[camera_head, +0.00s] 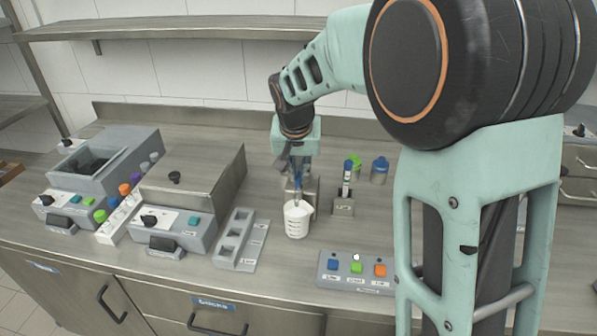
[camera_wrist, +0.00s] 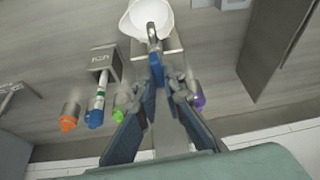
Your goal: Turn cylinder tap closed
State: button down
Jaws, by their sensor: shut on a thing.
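A white measuring cup (camera_head: 297,220) stands upright on the counter under the tap; its open mouth shows in the wrist view (camera_wrist: 138,18). The tap's metal spout (camera_wrist: 152,34) hangs over the cup. In the wrist view my gripper (camera_wrist: 163,82) reaches down to the tap, its two blue-padded fingers converging just behind the spout. It is shut on the tap's handle, which the fingertips mostly hide. In the head view my gripper (camera_head: 295,174) is above the cup at the tap, and it covers most of the tap.
A small labelled holder with a blue-topped tube (camera_head: 346,190) stands right of the cup. A panel of blue, green and orange buttons (camera_head: 357,272) lies in front. A grey slotted block (camera_head: 238,240) and boxed machines (camera_head: 180,200) stand left. Capped jars stand behind.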

jog(key=shift+n, duration=0.4)
jog(key=n+y+p, duration=0.1)
jog(key=n+y, duration=0.1)
jog(key=n, duration=0.2)
jog(key=shift+d, duration=0.1)
jog(key=n+y, duration=0.1)
jog(key=n, duration=0.2)
jog(key=n+g, duration=0.1)
jog(key=n, duration=0.2)
jog(key=shift+g+y, duration=0.3)
jog(key=shift+y, duration=0.1)
jog(key=n+g, duration=0.1)
jog(key=n, duration=0.2)
jog(key=n+g+y+p, duration=0.1)
jog(key=n, duration=0.1)
jog(key=shift+n, duration=0.7)
jog(key=c, duration=2)
grip_release()
jog(key=shift+c, duration=0.2)
